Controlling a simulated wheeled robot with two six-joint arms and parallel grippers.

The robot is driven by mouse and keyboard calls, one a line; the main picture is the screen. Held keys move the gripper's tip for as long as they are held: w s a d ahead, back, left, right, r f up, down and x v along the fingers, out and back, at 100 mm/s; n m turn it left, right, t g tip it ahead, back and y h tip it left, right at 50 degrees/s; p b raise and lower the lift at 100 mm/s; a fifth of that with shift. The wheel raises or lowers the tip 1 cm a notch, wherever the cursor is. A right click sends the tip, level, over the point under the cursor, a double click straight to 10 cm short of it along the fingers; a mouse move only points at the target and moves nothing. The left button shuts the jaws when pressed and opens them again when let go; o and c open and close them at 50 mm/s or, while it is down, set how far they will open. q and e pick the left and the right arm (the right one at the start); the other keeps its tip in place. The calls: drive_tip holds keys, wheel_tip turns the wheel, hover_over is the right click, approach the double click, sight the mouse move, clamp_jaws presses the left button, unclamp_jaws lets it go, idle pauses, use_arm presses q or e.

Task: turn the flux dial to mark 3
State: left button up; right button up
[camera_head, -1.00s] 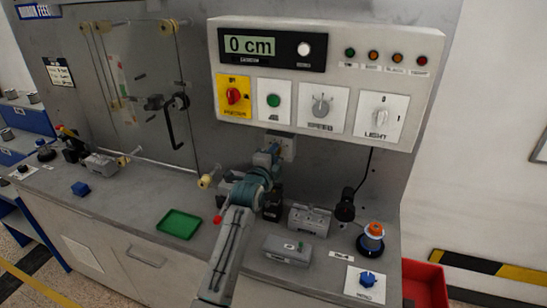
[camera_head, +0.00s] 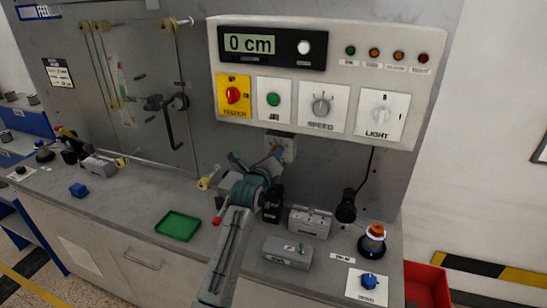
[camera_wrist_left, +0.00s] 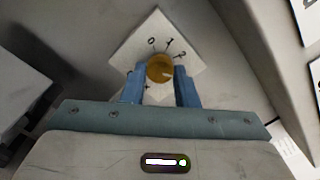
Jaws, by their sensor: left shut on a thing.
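The flux dial (camera_wrist_left: 160,69) is a round amber knob on a white marked plate (camera_wrist_left: 133,47) in the left wrist view. Marks 0, 1 and 2 are readable above and right of the knob; other marks are partly hidden by the fingers. A pale line on the knob points to its right side, near the right finger. My left gripper (camera_wrist_left: 160,78) is shut on the knob, one blue finger on each side. In the head view my left gripper (camera_head: 276,152) is at a small plate on the wall below the control panel, and it hides the knob. My right gripper is not in view.
The control panel (camera_head: 270,88) overhangs above the gripper, its display reading 0 cm. On the bench are a green tray (camera_head: 178,226), grey blocks (camera_head: 288,252), a black-and-orange button post (camera_head: 373,240) and a blue knob (camera_head: 369,281). A dark cable hangs at right.

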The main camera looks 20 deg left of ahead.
use_arm(q)
drive_tip(key=shift+f+m, duration=0.1)
drive_tip(key=shift+m, duration=0.6)
drive_tip(key=o, duration=1)
drive_tip(key=s+b, duration=0.3)
drive_tip(key=s, duration=0.7)
drive_tip(key=shift+s+a, duration=0.2)
drive_tip(key=shift+s, duration=0.2)
